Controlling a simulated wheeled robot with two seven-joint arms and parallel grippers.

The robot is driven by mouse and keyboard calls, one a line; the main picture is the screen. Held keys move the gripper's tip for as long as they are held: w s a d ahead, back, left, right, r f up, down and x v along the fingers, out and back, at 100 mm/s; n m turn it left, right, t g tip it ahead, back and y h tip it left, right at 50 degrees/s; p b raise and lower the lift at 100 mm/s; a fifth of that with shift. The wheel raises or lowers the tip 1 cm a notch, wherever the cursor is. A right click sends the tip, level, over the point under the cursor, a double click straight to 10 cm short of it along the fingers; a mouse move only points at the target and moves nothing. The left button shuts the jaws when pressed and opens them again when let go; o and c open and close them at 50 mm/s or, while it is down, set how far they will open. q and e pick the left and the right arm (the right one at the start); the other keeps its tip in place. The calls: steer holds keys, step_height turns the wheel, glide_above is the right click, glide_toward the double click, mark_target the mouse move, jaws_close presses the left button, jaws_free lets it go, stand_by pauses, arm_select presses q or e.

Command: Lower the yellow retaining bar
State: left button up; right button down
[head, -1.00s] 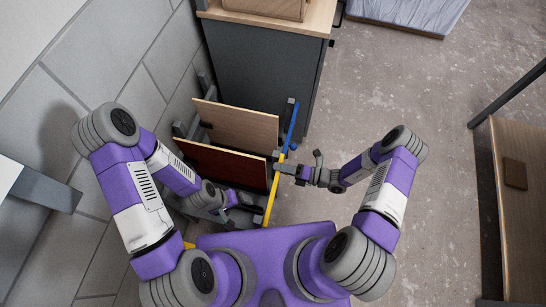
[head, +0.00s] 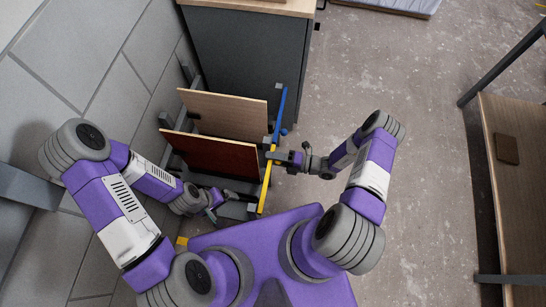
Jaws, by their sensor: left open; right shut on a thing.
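The yellow retaining bar (head: 264,190) runs along the right, open side of a grey rack at the wall, in front of the panels' right edges. My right gripper (head: 270,156) is shut on the yellow bar near its upper end; its jaws partly hide the bar there. My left gripper (head: 213,214) is open and empty, low at the near end of the rack, left of the bar and apart from it. A dark red panel (head: 210,155) and a light wood panel (head: 225,115) stand upright in the rack.
A blue bar (head: 280,105) lies beyond the yellow one, on the same side. A grey cabinet (head: 245,55) with a wooden top stands behind the rack. A wooden bench (head: 515,190) is at the right. The concrete floor (head: 420,120) between is clear.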

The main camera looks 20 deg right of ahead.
steer(key=shift+s+f, duration=0.2)
steer(key=shift+f, duration=0.15)
steer(key=c, duration=1)
jaws_free()
steer(key=shift+o, duration=0.9)
steer(key=shift+w+r, duration=0.1)
steer(key=p+v, duration=0.1)
steer(key=v, duration=0.6)
steer(key=shift+d, duration=0.3)
